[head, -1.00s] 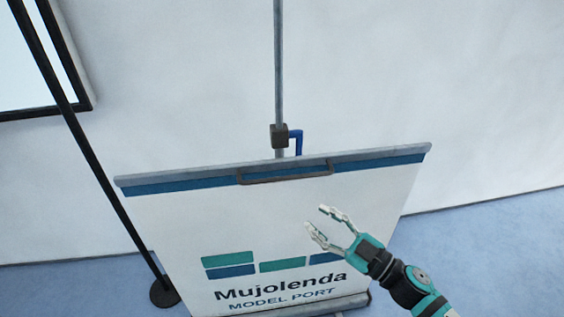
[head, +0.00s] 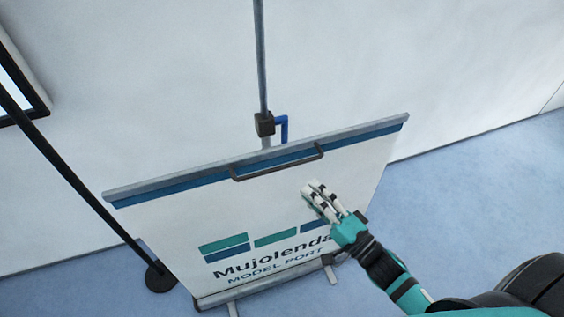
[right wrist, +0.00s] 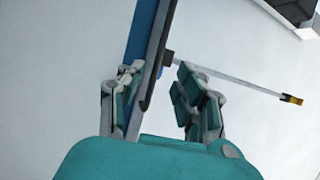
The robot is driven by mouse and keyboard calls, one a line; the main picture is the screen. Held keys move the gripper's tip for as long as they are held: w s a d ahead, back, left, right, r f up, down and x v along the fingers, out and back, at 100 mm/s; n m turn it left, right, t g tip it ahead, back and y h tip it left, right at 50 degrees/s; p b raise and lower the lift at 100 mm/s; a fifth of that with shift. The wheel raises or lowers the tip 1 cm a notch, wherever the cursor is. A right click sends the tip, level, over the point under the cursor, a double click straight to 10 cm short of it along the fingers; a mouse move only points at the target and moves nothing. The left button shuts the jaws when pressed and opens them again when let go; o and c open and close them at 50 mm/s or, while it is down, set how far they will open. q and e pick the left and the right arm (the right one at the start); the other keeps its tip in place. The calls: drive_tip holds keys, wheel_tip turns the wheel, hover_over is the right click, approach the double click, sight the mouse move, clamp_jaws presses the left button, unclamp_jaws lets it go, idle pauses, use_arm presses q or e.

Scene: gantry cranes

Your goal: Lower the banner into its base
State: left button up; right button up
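The white banner (head: 270,205), printed "Mujolenda MODEL PORT", is spread above its base (head: 262,288) at floor level. Its grey top rail (head: 365,128) has a blue band below and a dark handle (head: 277,167). Behind it stands a grey pole (head: 261,60) with a dark clamp (head: 265,125) and blue lever (head: 282,128). My right gripper (head: 316,196) is in front of the banner, below the handle's right end. The right wrist view shows its fingers apart, with the handle (right wrist: 154,66) appearing in the gap, not visibly gripped. My left gripper is out of view.
A black post (head: 75,185) with a round foot (head: 160,277) stands left of the banner. A white wall (head: 430,60) rises behind. A dark-framed panel (head: 38,112) shows at the far left. Blue floor (head: 450,190) is clear to the right.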

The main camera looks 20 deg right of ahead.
sight(282, 166)
drive_tip(key=p+x, duration=0.1)
drive_tip(key=x, duration=0.9)
drive_tip(key=shift+a+p, duration=0.1)
drive_tip(key=shift+p, duration=0.25)
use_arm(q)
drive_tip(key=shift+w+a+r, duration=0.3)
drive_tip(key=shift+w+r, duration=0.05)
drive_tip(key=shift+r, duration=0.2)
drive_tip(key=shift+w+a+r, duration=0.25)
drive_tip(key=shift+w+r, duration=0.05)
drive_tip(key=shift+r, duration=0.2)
use_arm(e)
drive_tip(key=shift+w, duration=0.1)
drive_tip(key=c, duration=0.7)
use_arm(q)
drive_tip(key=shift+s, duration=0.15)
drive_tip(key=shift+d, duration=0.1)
use_arm(e)
drive_tip(key=shift+f, duration=0.1)
